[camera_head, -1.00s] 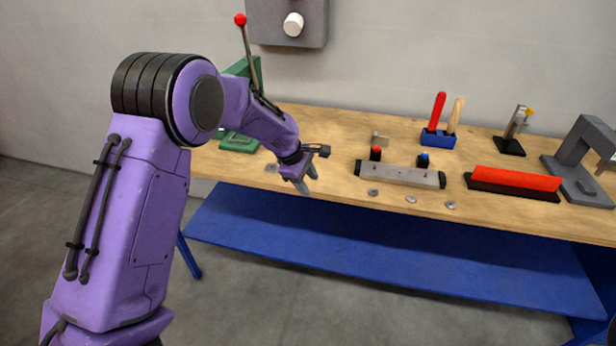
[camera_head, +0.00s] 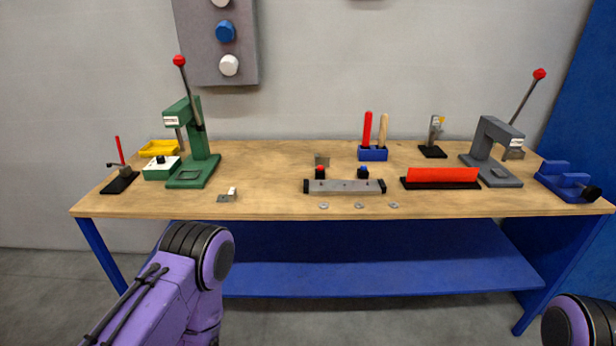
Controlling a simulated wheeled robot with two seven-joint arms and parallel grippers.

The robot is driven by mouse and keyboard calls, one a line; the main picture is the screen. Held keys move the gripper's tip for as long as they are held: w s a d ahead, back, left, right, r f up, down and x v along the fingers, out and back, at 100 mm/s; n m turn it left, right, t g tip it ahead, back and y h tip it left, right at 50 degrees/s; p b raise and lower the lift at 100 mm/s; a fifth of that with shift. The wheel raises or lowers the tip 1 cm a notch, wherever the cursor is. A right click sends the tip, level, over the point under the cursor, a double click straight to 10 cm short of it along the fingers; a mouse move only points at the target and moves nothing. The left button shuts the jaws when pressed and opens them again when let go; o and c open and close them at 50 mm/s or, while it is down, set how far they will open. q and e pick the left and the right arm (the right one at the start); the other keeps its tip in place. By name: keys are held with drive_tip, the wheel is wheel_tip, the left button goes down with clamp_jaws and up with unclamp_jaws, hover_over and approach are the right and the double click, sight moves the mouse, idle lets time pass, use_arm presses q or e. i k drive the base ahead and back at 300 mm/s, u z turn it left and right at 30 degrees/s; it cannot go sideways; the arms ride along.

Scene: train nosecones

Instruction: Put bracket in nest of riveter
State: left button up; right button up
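A small grey metal piece with a pale upright tab (camera_head: 228,196) lies near the table's front edge, in front of the green press; it looks like a bracket. Two lever presses stand on the table: a green one (camera_head: 198,150) at left and a grey one (camera_head: 489,150) at right. I cannot tell which is the riveter. The green press has a base plate (camera_head: 188,175) with a small raised nest, which looks empty. Neither of my grippers is in view; only parts of my arms show at the bottom.
A grey bar (camera_head: 345,187) with black ends lies mid-table, with several small discs (camera_head: 360,206) in front. The left-centre of the wooden table (camera_head: 265,180) is clear.

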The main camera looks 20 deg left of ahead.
sight(190, 176)
drive_tip(key=k, duration=0.2)
drive_tip(key=u, duration=1.1)
drive_tip(key=i, duration=0.9)
drive_tip(key=z, duration=1.55)
